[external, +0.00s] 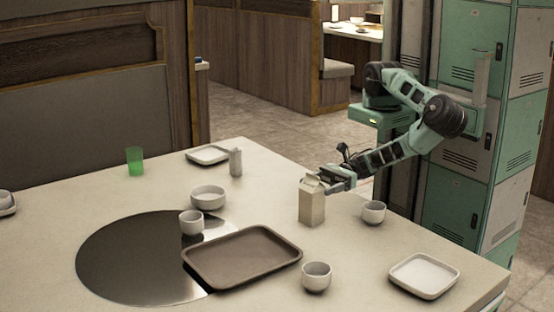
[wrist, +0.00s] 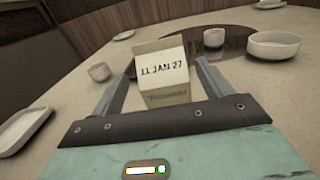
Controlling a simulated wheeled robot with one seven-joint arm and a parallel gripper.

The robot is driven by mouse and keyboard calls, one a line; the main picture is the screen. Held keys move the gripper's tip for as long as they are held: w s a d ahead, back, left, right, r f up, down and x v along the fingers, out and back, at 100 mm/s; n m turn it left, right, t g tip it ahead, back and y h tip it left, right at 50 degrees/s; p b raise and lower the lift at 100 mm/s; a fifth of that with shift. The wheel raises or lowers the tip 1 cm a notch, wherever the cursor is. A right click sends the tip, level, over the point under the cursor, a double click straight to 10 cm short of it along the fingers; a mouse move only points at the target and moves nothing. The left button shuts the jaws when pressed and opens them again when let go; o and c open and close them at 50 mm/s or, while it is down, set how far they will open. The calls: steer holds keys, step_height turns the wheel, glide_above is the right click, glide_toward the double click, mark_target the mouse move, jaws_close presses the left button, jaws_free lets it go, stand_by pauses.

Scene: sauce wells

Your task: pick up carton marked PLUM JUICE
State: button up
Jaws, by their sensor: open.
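A small beige carton (external: 312,203) with a folded top stands upright on the table, right of the brown tray. In the wrist view the carton (wrist: 163,72) shows a white panel reading "11 JAN 27"; no PLUM JUICE mark is legible in either view. My gripper (external: 322,180) is at the carton's upper part in the external view. In the wrist view its two fingers (wrist: 160,84) are open, one to each side of the carton's near end. I cannot tell whether either finger touches it.
A white cup (external: 373,212) stands close to the right of the carton, another cup (external: 316,277) in front. The brown tray (external: 243,285) lies left, partly over the dark round plate (external: 120,255). A bowl (external: 208,197), a grey shaker (external: 236,163) and a green glass (external: 135,161) stand farther back.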

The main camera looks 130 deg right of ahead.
mark_target(307, 188)
steer(key=w+p, duration=0.1)
steer(key=w, duration=0.3)
steer(key=shift+w, duration=0.3)
steer(key=c, duration=1.4)
steer(key=shift+c, duration=0.2)
steer(key=shift+r, duration=0.15)
